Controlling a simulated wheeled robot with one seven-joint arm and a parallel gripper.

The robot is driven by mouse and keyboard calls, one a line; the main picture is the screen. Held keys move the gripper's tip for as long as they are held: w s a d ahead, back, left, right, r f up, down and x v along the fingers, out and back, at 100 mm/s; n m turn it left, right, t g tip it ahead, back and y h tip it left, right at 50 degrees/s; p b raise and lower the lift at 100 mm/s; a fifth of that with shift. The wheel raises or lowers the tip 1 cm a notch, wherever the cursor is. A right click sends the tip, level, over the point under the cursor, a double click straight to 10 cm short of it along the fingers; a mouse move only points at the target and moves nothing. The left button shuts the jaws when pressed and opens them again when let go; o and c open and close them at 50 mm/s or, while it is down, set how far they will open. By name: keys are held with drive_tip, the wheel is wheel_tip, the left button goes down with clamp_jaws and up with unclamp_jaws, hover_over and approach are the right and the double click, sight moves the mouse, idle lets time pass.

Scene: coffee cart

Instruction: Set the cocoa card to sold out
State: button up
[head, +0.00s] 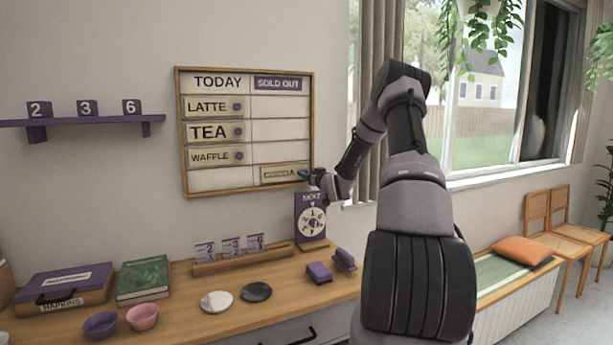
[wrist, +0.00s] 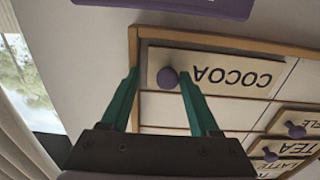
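The menu board (head: 222,179) hangs on the wall with a TODAY column on the left and a SOLD OUT column (head: 278,84) on the right. The cocoa card (head: 278,174) sits in the bottom row of the SOLD OUT column. In the wrist view the cocoa card (wrist: 235,76) appears upside down in a corner of the frame, with a purple knob (wrist: 167,78). My gripper (head: 304,176) is at the card's right end. Its teal fingers (wrist: 159,76) are spread on either side of the knob, with a visible gap, nearer on one side.
Latte (head: 207,106), tea (head: 207,132) and waffle (head: 210,156) cards fill the TODAY column. Below, the counter (head: 185,315) carries a purple NEXT dial stand (head: 311,219), number cards, bowls and a napkin box (head: 63,285). The curtain (head: 376,40) hangs right of the board.

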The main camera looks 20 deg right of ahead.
drive_tip(key=shift+s+a, duration=0.1)
drive_tip(key=shift+a, duration=0.05)
drive_tip(key=s, duration=1)
drive_tip(key=shift+s+d, duration=0.2)
drive_tip(key=shift+s, duration=0.1)
drive_tip(key=s+a+r+m+g+h, duration=0.2)
drive_tip(key=s+a+r+g, duration=0.5)
drive_tip(key=s+a+r, duration=0.55)
drive_tip(key=s+a+r+g+y, duration=0.1)
drive_tip(key=s+a, duration=0.2)
drive_tip(key=s, duration=0.6)
drive_tip(key=s+a+r+m+g+y, duration=0.1)
drive_tip(key=s+a, duration=0.2)
drive_tip(key=s, duration=0.6)
drive_tip(key=s+a+r+m+g+y, duration=0.1)
drive_tip(key=s+a+r+g, duration=0.1)
drive_tip(key=s, duration=0.7)
drive_tip(key=shift+s+a+y, duration=0.3)
drive_tip(key=shift+a+y, duration=0.1)
drive_tip(key=shift+a, duration=0.45)
